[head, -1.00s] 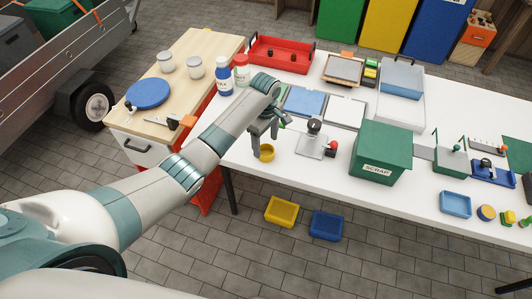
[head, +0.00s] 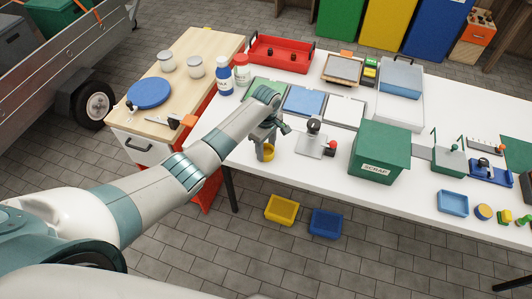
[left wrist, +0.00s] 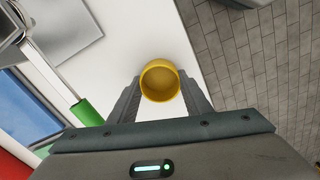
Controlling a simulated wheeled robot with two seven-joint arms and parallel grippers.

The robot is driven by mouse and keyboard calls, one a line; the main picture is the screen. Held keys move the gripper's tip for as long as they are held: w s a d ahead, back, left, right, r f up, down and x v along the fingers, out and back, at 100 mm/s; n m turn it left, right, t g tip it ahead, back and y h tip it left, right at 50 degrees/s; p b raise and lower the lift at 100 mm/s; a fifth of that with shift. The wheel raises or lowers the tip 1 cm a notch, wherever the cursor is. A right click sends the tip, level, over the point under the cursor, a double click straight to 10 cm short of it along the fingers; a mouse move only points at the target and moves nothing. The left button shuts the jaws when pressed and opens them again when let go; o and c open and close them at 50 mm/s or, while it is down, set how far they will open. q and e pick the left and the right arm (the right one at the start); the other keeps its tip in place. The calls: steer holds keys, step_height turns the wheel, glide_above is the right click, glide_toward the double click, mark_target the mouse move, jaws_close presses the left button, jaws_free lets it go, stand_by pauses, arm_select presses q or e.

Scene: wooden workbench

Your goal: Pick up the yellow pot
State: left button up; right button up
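The yellow pot (head: 268,155) stands on the white table near its front left edge, partly hidden by my left gripper (head: 265,152). In the left wrist view the pot (left wrist: 159,82) shows its round open rim and looks empty. It sits between the two fingertips of my left gripper (left wrist: 160,88), one finger on each side. The gap at the fingertips is about as wide as the pot. I cannot tell whether the fingers touch or press on it. My right gripper is not in view.
A metal plate with a knob (head: 313,140) stands just right of the pot. A green scrap box (head: 381,150) is farther right. Blue (head: 303,101) and green (head: 265,90) panels lie behind. Blue (head: 225,78) and red-white (head: 242,72) bottles stand back left. Yellow and blue bins are on the floor.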

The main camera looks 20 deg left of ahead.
mark_target(266, 154)
arm_select(q)
steer(key=c, duration=0.4)
steer(key=shift+r+b, duration=0.3)
steer(key=shift+r, duration=0.45)
step_height(266, 154, up, 2)
steer(key=shift+r+b, duration=0.25)
steer(key=shift+b, duration=0.2)
steer(key=s+d+r, duration=0.7)
steer(key=d, duration=0.2)
steer(key=shift+d+p, duration=0.15)
steer(key=shift+p, duration=0.3)
